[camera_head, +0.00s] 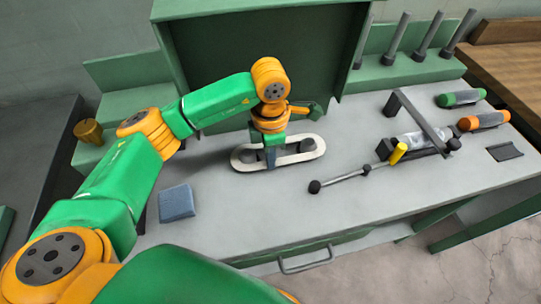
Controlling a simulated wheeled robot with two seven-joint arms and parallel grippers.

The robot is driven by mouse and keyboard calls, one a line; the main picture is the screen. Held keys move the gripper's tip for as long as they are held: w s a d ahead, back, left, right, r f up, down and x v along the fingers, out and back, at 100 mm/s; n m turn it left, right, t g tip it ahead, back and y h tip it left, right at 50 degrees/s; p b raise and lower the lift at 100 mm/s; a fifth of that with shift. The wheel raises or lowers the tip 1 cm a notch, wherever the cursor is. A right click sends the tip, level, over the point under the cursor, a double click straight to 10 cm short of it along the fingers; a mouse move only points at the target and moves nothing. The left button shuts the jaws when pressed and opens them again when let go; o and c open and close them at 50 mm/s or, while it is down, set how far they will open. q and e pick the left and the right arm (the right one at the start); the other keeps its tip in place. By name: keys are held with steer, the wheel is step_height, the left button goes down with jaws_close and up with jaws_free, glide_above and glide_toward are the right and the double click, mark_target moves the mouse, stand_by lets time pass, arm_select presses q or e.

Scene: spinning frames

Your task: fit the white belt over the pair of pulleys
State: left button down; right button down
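The white belt (314,153) is a long oval loop lying on the grey bench near its back. Two dark round pulleys show inside its outline, the left pulley (249,156) and the right pulley (306,145). I cannot tell whether the belt sits in their grooves or rests above them. My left gripper (270,160) points down at the belt, between the pulleys and nearer the left one. Its fingers overlap the belt's near side, and their gap does not show clearly. The gripper and wrist hide part of the belt's far side. My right gripper is out of view.
A blue-grey block (177,203) lies at front left. A rod with black ends (342,180) and a dark bracket (416,119) stand to the right. Green and orange handled tools (484,120) lie farther right. A green panel (270,50) rises behind. The front-middle bench is clear.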

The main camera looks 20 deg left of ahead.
arm_select(q)
steer(key=shift+f, duration=0.2)
steer(key=c, duration=1)
jaws_free()
step_height(320, 180, up, 7)
steer(key=shift+r+b, duration=0.1)
steer(key=shift+b, duration=0.6)
